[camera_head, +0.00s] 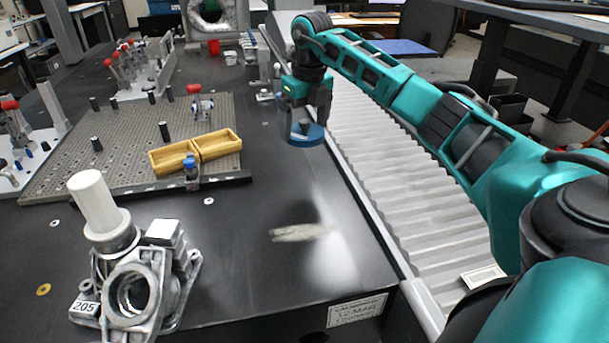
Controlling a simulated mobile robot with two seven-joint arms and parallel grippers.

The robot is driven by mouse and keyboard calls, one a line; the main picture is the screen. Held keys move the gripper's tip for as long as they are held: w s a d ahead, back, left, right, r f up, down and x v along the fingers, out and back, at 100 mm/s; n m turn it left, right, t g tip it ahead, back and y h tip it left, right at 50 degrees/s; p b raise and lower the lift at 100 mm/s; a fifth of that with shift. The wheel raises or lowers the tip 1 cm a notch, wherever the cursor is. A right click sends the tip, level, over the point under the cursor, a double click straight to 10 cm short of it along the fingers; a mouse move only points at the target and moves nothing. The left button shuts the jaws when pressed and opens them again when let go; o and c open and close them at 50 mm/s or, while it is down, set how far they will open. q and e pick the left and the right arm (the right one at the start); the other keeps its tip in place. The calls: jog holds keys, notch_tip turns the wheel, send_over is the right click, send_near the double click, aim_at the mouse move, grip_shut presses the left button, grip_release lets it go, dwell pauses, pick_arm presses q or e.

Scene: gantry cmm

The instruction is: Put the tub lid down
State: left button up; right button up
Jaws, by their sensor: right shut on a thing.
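My right gripper (303,127) comes in from the right and points down near the right edge of the dark table. It is shut on a round blue lid (306,140), which lies flat and level at its fingertips. I cannot tell whether the lid touches the tabletop or hangs just above it. The fingers partly hide the lid's middle. My left gripper is not in view.
A yellow two-part tray (195,151) and a small blue-capped bottle (190,172) are on the left, by a perforated plate (60,165). A metal housing (130,285) stands front left. A ribbed grey cover (400,175) runs along the right. The table's middle is clear.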

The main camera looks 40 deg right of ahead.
notch_tip(320, 180, down, 7)
jog(key=shift+f+b, duration=0.2)
jog(key=shift+b, duration=0.55)
jog(key=shift+f, duration=0.5)
notch_tip(320, 180, down, 4)
jog(key=shift+r+b, duration=0.1)
jog(key=shift+b, duration=0.5)
jog(key=shift+r, duration=0.1)
